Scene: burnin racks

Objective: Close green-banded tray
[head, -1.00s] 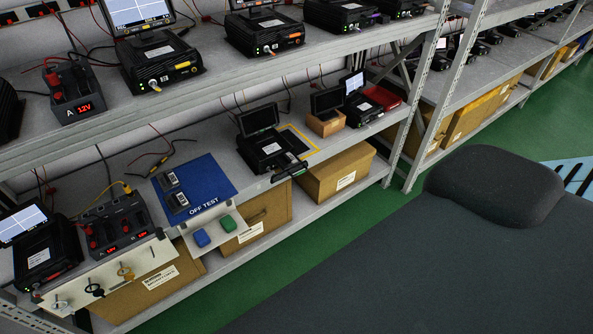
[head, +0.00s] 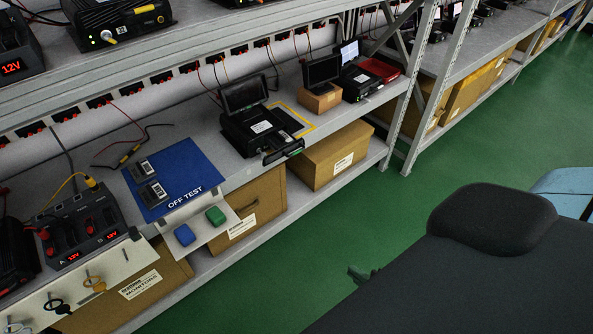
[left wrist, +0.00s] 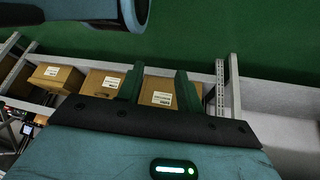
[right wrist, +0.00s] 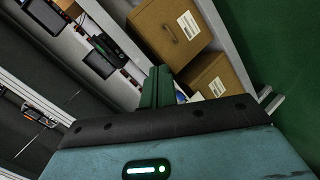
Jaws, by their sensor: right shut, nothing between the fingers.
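A black unit (head: 262,128) with a raised screen stands on the middle shelf. A black tray (head: 283,153) with a small green mark sticks out of its front, past the shelf edge. My right gripper (head: 360,274) shows low in the head view, over the green floor, below and to the right of the tray and apart from it. In the right wrist view its fingers (right wrist: 156,88) are together and empty. In the left wrist view my left gripper (left wrist: 158,86) is open and empty, its two fingers apart; it is not in the head view.
A blue "OFF TEST" mat (head: 177,178) lies left of the unit. A small ledge with a blue block (head: 185,235) and a green block (head: 215,215) juts out below it. Cardboard boxes (head: 330,155) fill the lower shelf. A rack post (head: 420,110) stands to the right.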

